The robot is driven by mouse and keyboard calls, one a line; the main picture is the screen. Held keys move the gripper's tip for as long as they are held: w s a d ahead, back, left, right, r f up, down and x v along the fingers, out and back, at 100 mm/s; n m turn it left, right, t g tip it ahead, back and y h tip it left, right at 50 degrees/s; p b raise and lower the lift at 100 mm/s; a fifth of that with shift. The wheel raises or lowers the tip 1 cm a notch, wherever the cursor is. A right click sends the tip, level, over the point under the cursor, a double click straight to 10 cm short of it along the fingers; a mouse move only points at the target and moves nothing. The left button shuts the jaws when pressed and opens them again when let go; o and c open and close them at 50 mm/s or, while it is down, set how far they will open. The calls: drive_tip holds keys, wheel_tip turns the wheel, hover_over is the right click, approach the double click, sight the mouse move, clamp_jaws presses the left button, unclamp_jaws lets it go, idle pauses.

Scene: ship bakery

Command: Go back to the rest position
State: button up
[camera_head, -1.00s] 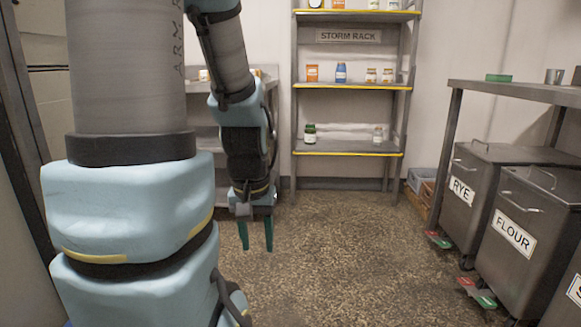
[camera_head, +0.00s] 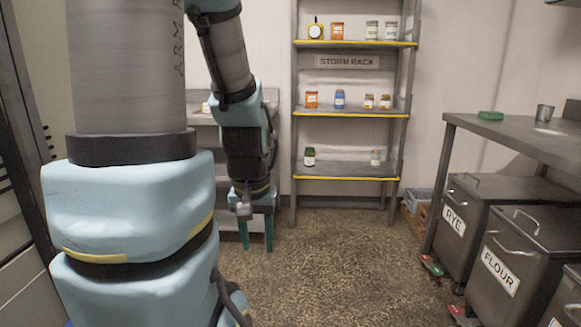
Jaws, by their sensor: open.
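My gripper (camera_head: 257,234) hangs pointing down at the end of my folded arm, left of the middle of the view. Its two green fingers are spread apart with nothing between them. It is open and empty, above the speckled floor and in front of a steel table. My arm covers much of the left side of the view and hides part of that table.
The storm rack (camera_head: 346,179) stands at the back wall with several jars on its shelves. A rye bin (camera_head: 489,207) and a flour bin (camera_head: 527,262) stand under a steel counter (camera_head: 545,142) at the right. A crate (camera_head: 417,207) sits by the rack. The middle floor is clear.

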wheel_tip(320, 180, up, 16)
drive_tip(key=p, duration=1.4)
drive_tip(key=shift+p, duration=0.35)
